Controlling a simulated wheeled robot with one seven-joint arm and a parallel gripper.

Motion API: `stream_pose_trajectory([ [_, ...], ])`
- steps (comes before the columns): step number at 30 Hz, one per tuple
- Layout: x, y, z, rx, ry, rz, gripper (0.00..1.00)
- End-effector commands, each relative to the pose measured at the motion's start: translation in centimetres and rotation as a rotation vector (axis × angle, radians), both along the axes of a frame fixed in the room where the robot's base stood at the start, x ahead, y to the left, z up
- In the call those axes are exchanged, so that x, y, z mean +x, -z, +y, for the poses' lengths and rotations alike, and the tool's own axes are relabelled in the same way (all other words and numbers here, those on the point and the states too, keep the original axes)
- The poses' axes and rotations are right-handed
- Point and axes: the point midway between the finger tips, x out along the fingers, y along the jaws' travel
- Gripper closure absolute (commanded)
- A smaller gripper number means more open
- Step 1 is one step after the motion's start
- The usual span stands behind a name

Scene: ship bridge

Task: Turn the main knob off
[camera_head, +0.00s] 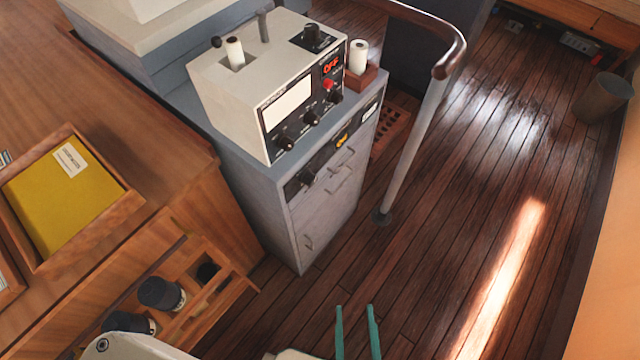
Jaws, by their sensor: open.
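A grey-white control console (228,90) sits on a grey cabinet (322,205) at upper centre. Its front panel has several black knobs, including a left one (285,143) and a middle one (311,118), and a red-lettered display (331,66). Another black knob (312,36) stands on the console's top. A dark knob (304,176) is on the cabinet's upper front, left of a small orange display (342,137). I cannot read which knob is the main one. My gripper (356,325) shows two teal fingers, apart and empty, at the bottom edge, well short of the cabinet.
A metal handrail (410,150) with a curved wooden top stands right of the cabinet. A wooden desk (150,130) and a wooden rack (205,293) with dark cylinders lie left. A bin (603,98) stands far right. The wooden floor (470,230) between is clear.

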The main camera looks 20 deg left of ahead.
Motion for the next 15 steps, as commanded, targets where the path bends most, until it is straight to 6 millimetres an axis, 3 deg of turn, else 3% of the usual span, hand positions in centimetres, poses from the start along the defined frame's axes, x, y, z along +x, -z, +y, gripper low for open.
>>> stream_pose_trajectory([
  [9,5.4,0.3,-1.9,0.014,-0.275,-0.04,0.54],
  [15,10.1,-0.7,-1.6,0.039,-0.443,-0.066,0.54],
])
